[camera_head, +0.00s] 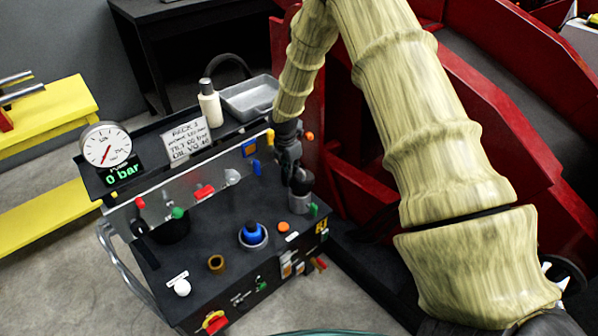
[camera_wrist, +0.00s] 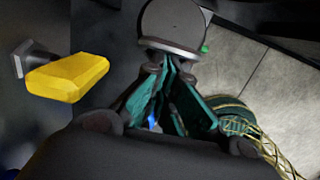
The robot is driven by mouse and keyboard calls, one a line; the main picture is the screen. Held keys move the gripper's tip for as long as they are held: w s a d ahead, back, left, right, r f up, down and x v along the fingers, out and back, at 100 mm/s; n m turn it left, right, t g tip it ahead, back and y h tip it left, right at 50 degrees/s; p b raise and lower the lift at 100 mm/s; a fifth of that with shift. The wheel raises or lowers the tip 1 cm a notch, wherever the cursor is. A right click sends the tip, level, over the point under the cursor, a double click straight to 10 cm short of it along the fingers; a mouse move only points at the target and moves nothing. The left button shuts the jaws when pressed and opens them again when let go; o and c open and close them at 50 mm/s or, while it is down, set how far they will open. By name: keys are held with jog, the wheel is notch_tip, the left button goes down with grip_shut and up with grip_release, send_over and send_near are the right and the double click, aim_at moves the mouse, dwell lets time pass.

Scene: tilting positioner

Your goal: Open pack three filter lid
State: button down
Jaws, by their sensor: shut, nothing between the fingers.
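The hydraulic pack (camera_head: 215,255) is a dark box with fittings on its top, and a white sign stands behind it. A short grey cylinder (camera_head: 299,204) stands at its right end, partly hidden by my gripper (camera_head: 299,186). In the wrist view, a round dark cap with a silver rim (camera_wrist: 172,24) lies just beyond my fingertips (camera_wrist: 168,66); it looks like the filter lid. The teal-sided fingers converge near the rim, with nothing between them. I cannot tell whether they touch the cap. The cap looks seated in the head view, but its edge is hidden.
A yellow handle (camera_wrist: 68,78) sticks out left of my fingers in the wrist view. On the pack are a blue cap (camera_head: 252,233), a brass fitting (camera_head: 216,264) and a white knob (camera_head: 182,287). A bottle (camera_head: 210,103) and grey tray (camera_head: 250,97) stand behind. The gauge (camera_head: 106,146) reads 0 bar.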

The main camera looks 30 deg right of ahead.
aim_at(297, 176)
jog(key=shift+w+d+r+p, duration=0.15)
jog(key=shift+d+r+p, duration=0.3)
jog(key=shift+d, duration=0.2)
jog(key=shift+w+d+r+p, duration=0.15)
jog(key=shift+d+r+p, duration=0.15)
jog(key=shift+d+r, duration=0.25)
jog(key=shift+w+d+r+p, duration=0.15)
jog(key=shift+d+p, duration=0.1)
jog(key=shift+d, duration=0.35)
jog(key=shift+w+d+r+p, duration=0.1)
jog(key=shift+d+p, duration=0.1)
jog(key=shift+d, duration=0.4)
